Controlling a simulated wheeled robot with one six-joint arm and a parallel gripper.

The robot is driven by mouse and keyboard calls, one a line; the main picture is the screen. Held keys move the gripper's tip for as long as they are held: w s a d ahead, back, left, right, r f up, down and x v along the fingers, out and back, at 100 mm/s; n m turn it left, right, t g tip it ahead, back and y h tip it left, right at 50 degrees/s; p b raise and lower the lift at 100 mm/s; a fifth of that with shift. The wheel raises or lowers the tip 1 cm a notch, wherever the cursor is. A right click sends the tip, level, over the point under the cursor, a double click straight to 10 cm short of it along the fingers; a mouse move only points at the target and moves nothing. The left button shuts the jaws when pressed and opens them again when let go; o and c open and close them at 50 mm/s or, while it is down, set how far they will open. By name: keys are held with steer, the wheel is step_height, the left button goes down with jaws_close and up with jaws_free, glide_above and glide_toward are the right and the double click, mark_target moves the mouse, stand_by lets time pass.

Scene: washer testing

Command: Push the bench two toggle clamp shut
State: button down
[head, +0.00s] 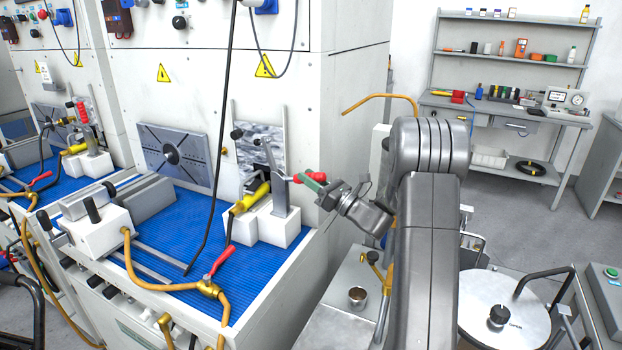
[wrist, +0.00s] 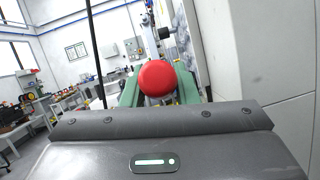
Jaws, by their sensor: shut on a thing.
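The toggle clamp (head: 278,185) stands on a white block at the right end of the nearer blue-matted bench, beside a metal plate. Its lever reaches right, towards me, and ends in a red grip (head: 300,178). My gripper (head: 316,182) comes from the right and its green fingers are shut on this red end. In the wrist view the round red knob (wrist: 157,78) sits between the two green fingers (wrist: 187,86). The clamp's tip is small, and I cannot tell whether it presses on anything.
A black cable (head: 219,130) hangs in front of the bench. A similar clamp (head: 83,118) stands on the far-left bench. A round lid (head: 503,312) is lower right.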

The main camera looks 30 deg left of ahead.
steer(key=r+h+p, duration=0.1)
steer(key=r+p, duration=0.1)
steer(key=p, duration=0.1)
steer(key=a+r+h+p, duration=0.1)
steer(key=h+p, duration=0.1)
steer(key=p, duration=0.1)
steer(key=shift+s+r, duration=0.1)
steer(key=shift+r, duration=0.25)
steer(key=a+r+h+p, duration=0.1)
steer(key=h+p, duration=0.1)
steer(key=p, duration=0.1)
steer(key=shift+n+p, duration=0.3)
steer(key=shift+s+a+r+h+p, duration=0.1)
steer(key=shift+a+r+h+p, duration=0.4)
steer(key=shift+h+p, duration=0.55)
steer(key=a+h, duration=0.1)
steer(key=a+h+p, duration=0.1)
steer(key=h, duration=0.1)
steer(key=shift+s+a+r+n+h, duration=0.15)
steer(key=shift+a+r+n+h, duration=0.15)
steer(key=shift+a, duration=0.1)
steer(key=shift+s+a+r+h, duration=0.1)
steer(key=shift+a+r+h, duration=0.1)
steer(key=shift+a+h, duration=1.45)
steer(key=shift+d+h, duration=0.2)
steer(key=shift+h, duration=0.1)
steer(key=c, duration=1.1)
jaws_free()
